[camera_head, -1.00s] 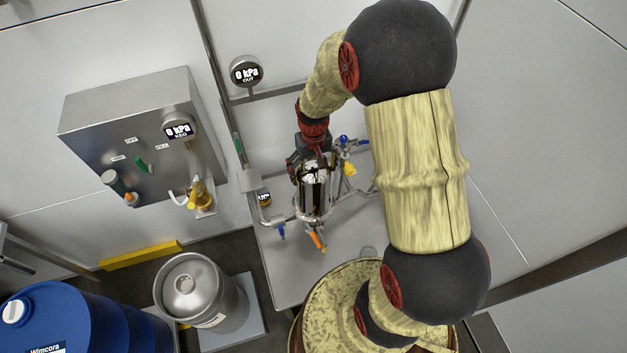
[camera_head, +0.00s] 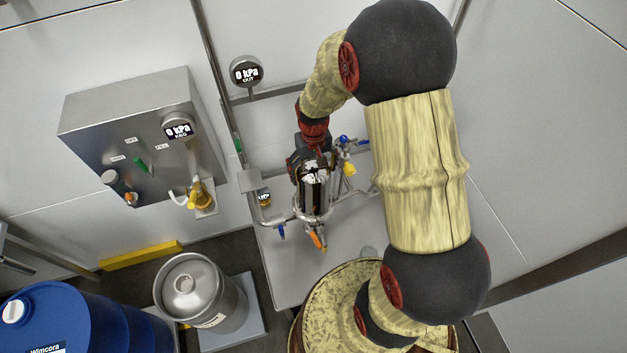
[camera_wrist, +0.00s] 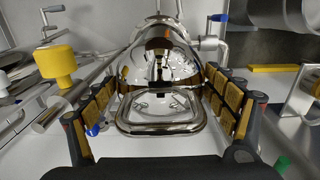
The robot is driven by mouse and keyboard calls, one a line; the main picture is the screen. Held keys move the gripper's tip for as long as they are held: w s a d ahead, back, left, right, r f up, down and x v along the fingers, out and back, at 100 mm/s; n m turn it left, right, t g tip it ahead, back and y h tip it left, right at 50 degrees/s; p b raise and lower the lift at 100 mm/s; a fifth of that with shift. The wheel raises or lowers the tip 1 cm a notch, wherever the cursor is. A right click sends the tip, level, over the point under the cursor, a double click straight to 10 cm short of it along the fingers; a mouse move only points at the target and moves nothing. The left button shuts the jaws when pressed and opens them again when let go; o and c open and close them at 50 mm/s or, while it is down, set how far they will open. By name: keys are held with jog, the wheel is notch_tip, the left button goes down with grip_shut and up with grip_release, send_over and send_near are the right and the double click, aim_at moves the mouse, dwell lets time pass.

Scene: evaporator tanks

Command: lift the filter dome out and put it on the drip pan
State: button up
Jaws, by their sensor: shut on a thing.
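The filter dome (camera_head: 316,190) is a shiny metal dome at the pipework on the wall-side bench, upright below my wrist. In the wrist view the dome (camera_wrist: 150,70) fills the middle, with a polished loop handle (camera_wrist: 160,128) nearest the camera. My gripper (camera_head: 312,165) is shut on the dome, with its padded fingers on either side of it in the wrist view (camera_wrist: 165,105). The dome's lower rim is hard to make out, so I cannot tell whether it is off its seat. I cannot pick out the drip pan for sure.
Pipes with a blue-handled valve (camera_head: 281,232), an orange handle (camera_head: 318,240) and a yellow fitting (camera_head: 349,169) crowd the dome. A steel control box (camera_head: 140,130) hangs to the left. A keg (camera_head: 200,290) and a blue drum (camera_head: 75,320) stand lower left. The bench (camera_head: 350,235) has bare room.

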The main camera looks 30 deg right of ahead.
notch_tip(320, 180, up, 18)
jog(key=p, duration=0.3)
dwell(0.4)
jog(key=shift+w, duration=0.1)
jog(key=shift+r+p, duration=1.25)
jog(key=shift+r, duration=0.3)
jog(key=shift+f, duration=0.15)
jog(key=shift+f, duration=0.3)
dwell(0.4)
